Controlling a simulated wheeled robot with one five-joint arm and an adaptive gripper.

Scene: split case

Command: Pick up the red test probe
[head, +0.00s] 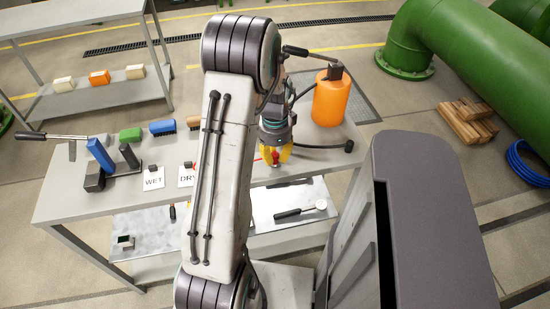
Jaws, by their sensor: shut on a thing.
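My gripper (276,156), with yellow fingers, is at the right part of the grey workbench (100,203), near its front edge. It is shut on a small red thing, which I take to be the red test probe (276,160). Only a small part of the probe shows between and below the fingertips. The fingers hide the rest, and I cannot tell whether it touches the bench.
WET (153,179) and DRY (186,176) cards, a clamp-like tool with a long handle (50,136) and several coloured blocks are on the bench. An orange cylinder (331,103) stands behind my gripper. A lower shelf (150,225) holds a round-headed tool (300,211).

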